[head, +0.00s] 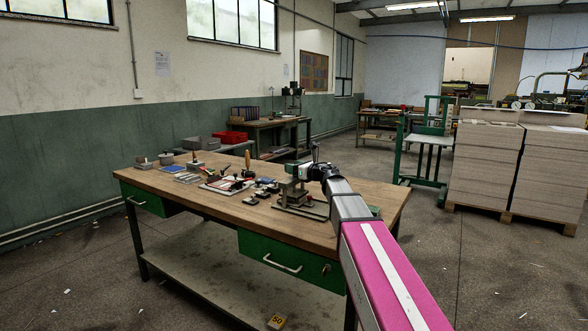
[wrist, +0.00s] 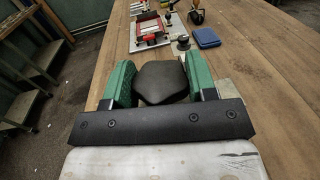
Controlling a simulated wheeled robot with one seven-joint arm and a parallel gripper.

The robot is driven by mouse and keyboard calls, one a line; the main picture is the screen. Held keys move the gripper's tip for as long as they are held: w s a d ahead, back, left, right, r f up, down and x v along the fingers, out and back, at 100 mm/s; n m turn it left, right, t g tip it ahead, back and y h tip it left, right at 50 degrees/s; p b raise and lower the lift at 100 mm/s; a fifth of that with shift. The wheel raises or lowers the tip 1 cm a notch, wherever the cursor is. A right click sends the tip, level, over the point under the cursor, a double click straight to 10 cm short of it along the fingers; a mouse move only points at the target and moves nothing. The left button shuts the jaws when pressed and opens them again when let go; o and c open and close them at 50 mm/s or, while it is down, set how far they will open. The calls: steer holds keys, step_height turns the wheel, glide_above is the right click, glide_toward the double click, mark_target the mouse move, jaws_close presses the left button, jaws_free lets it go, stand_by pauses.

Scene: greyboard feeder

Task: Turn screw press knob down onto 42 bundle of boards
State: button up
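In the head view a small metal screw press (head: 297,192) stands on the workbench, with a base plate and an upright frame. My gripper (head: 316,170) is at the top of this press. In the wrist view a dark, rounded knob (wrist: 161,84) sits between the two green finger pads of my gripper (wrist: 160,80). The pads are right beside the knob on both sides; I cannot tell whether they press on it. The bundle of boards cannot be made out, and my gripper and arm hide part of the press.
The wooden workbench (head: 215,207) also holds a red-and-white tool (wrist: 150,27), a blue block (wrist: 206,38) and several small tools. Tall board stacks (head: 485,165) and a green frame (head: 428,150) stand right.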

steer(key=shift+m+t+h, duration=0.8)
steer(key=shift+t+h, duration=0.1)
steer(key=o, duration=0.9)
steer(key=shift+o, duration=0.2)
steer(key=v, duration=1)
steer(key=shift+s+d, duration=0.25)
steer(key=shift+s, duration=0.05)
